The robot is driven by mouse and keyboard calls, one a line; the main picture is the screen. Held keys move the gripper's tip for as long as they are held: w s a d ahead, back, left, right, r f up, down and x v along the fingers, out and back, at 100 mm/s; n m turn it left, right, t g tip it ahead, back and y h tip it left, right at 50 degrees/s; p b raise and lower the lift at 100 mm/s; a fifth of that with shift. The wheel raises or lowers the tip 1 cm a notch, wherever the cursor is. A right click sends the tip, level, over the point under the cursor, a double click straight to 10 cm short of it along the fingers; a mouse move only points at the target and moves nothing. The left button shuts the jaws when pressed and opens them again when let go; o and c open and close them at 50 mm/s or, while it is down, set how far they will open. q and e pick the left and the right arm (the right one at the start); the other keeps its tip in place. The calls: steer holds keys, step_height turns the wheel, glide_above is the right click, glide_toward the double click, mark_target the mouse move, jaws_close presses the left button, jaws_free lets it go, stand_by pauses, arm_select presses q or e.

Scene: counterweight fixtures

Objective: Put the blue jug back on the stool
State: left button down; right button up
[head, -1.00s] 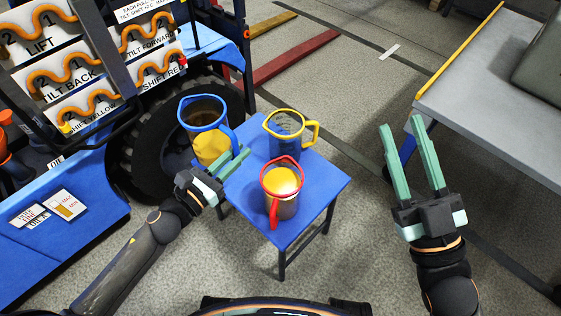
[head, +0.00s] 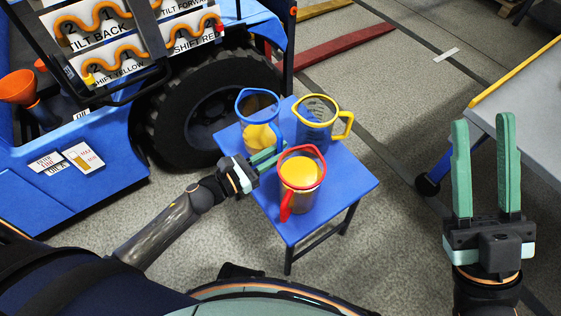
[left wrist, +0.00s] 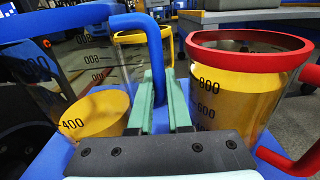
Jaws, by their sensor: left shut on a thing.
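The blue jug (head: 244,114), clear with a blue rim and handle and yellow liquid, is at the blue stool's (head: 337,181) back left part. My left gripper (head: 270,154) is shut on its handle. In the left wrist view the handle (left wrist: 154,55) passes between the fingers (left wrist: 162,92), and the jug (left wrist: 98,112) is at the left. I cannot tell whether its base touches the stool. A red jug (head: 301,172) with yellow liquid and a yellow-rimmed jug (head: 317,118) stand on the stool close by. My right gripper (head: 483,122) is open and empty.
A blue vehicle with a large black tyre (head: 200,110) stands just behind and left of the stool. A grey table (head: 530,95) with a yellow edge is at the right. Open floor (head: 400,235) lies between the stool and my right gripper.

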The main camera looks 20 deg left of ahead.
arm_select(q)
steer(key=shift+f+b, duration=0.8)
steer(key=shift+f, duration=0.95)
steer(key=shift+f, duration=0.15)
steer(key=c, duration=0.9)
jaws_free()
steer(key=shift+o, duration=0.2)
